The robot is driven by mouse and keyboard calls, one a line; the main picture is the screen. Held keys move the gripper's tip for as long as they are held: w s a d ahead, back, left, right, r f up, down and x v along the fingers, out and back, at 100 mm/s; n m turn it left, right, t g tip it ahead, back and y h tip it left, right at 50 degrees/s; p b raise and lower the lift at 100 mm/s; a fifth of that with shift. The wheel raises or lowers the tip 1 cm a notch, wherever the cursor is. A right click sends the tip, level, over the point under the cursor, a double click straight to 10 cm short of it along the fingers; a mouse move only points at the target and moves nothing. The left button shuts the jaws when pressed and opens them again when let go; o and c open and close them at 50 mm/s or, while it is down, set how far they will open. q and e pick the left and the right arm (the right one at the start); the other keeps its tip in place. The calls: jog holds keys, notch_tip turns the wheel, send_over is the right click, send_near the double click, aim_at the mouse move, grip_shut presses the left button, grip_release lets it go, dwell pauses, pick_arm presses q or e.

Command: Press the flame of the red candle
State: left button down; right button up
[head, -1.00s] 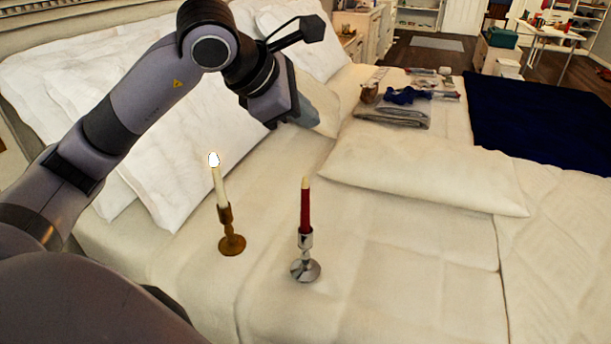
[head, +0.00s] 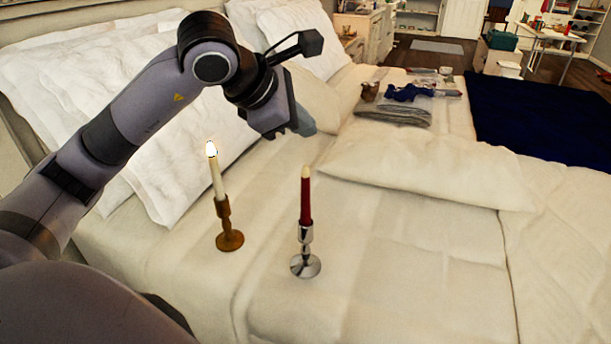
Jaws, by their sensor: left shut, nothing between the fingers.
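A red candle (head: 305,202) stands upright in a silver holder (head: 306,265) on the bed. Its tip is pale, and I see no clear flame on it. A white candle (head: 217,180) stands to its left in a brass-coloured holder (head: 229,240), with a bright flame (head: 211,149) at its top. My left gripper (head: 303,124) is shut and empty. It appears above the red candle in the picture, apart from it, with its fingers partly hidden by its body. My right gripper is not in view.
White pillows (head: 165,150) lie behind the candles, and a long cream pillow (head: 425,168) lies to the right. Folded grey cloth (head: 395,115) and small items lie farther back. The bed cover right of the red candle is clear.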

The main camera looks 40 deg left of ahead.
aim_at(305, 170)
pick_arm(q)
notch_tip(305, 170, down, 4)
jog(key=b, duration=0.2)
jog(key=shift+b, duration=0.3)
dwell(0.5)
dwell(1.0)
jog(key=shift+f, duration=0.1)
jog(key=shift+f+b, duration=0.3)
jog(key=shift+b, duration=0.15)
